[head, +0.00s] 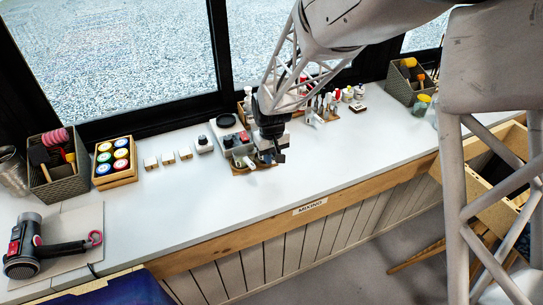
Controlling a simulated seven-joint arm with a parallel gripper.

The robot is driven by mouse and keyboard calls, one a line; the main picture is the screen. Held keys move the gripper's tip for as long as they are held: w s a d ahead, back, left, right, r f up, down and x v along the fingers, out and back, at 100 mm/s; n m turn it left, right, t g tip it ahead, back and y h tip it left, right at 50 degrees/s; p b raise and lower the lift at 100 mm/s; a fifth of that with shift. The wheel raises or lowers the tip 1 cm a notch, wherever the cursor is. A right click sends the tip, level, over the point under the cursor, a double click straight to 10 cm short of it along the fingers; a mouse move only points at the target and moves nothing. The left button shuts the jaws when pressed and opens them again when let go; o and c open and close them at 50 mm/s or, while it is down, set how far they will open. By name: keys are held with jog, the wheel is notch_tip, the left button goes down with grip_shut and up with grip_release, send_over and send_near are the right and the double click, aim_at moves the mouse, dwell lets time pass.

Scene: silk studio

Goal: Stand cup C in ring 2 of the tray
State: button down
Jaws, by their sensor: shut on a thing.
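My gripper (279,157) hangs fingers-down over the middle of the counter, at the right side of a small crowded group of items. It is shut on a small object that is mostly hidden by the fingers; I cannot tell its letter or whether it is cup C. Just left of the gripper is a small grey tray-like holder (243,152) with red and dark items at it. Its rings and any numbers are too small to make out. No cup letter is readable.
A wooden box of coloured jars (115,160), a dark basket (57,172) and several small pale blocks (168,158) stand left. A hair dryer (45,246) lies front left. Bottles and brushes (325,104) and another basket (408,82) stand right.

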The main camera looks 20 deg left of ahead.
jog(key=shift+f, duration=0.35)
jog(key=c, duration=1)
grip_release()
jog(key=shift+r, duration=3.9)
